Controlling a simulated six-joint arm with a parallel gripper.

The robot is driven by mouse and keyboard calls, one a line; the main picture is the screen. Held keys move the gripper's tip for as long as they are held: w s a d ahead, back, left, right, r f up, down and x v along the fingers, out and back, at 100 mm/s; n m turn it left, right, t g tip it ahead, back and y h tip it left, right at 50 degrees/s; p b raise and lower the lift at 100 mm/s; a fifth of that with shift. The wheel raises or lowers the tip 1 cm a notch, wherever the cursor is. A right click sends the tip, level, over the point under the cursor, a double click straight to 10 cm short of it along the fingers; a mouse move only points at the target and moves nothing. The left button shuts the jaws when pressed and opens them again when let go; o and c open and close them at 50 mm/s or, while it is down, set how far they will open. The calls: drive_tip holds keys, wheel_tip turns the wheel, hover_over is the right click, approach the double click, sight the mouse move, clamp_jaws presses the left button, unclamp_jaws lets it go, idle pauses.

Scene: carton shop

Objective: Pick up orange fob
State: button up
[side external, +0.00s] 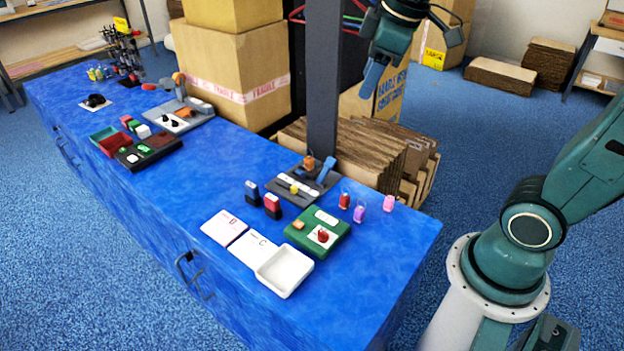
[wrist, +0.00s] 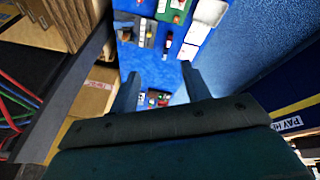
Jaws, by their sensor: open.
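Three small tags with rings stand on the blue counter (side external: 400,236) near its right end in the side external view: a red one (side external: 344,201), a purple one (side external: 359,213) and a pink one (side external: 389,203). None of these is plainly orange. An orange piece (side external: 309,162) stands at the grey tray's back edge, and another orange piece (side external: 298,225) lies on the green tray. I cannot tell which is the orange fob. My gripper (side external: 412,60) is high above and behind the counter, apart from everything. In the wrist view its fingers (wrist: 160,85) are spread and empty.
A dark post (side external: 323,90) rises behind the counter, close to my gripper. Large cartons (side external: 245,70) and flat cardboard stacks (side external: 375,155) stand behind it. A white tray (side external: 284,285), the green tray (side external: 335,240) and the grey tray (side external: 285,180) lie on the counter.

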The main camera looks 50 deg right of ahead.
drive_tip(key=w+d+f+n+g, duration=0.1)
drive_tip(key=w+d+f+n, duration=0.2)
drive_tip(key=w, duration=0.6)
drive_tip(key=n+g, duration=0.3)
drive_tip(key=n, duration=0.7)
hover_over(309, 158)
wheel_tip(309, 158, down, 23)
drive_tip(key=shift+s+d+f, duration=0.1)
drive_tip(key=shift+f, duration=4.25)
drive_tip(key=shift+f, duration=0.1)
drive_tip(key=shift+f, duration=2.5)
clamp_jaws()
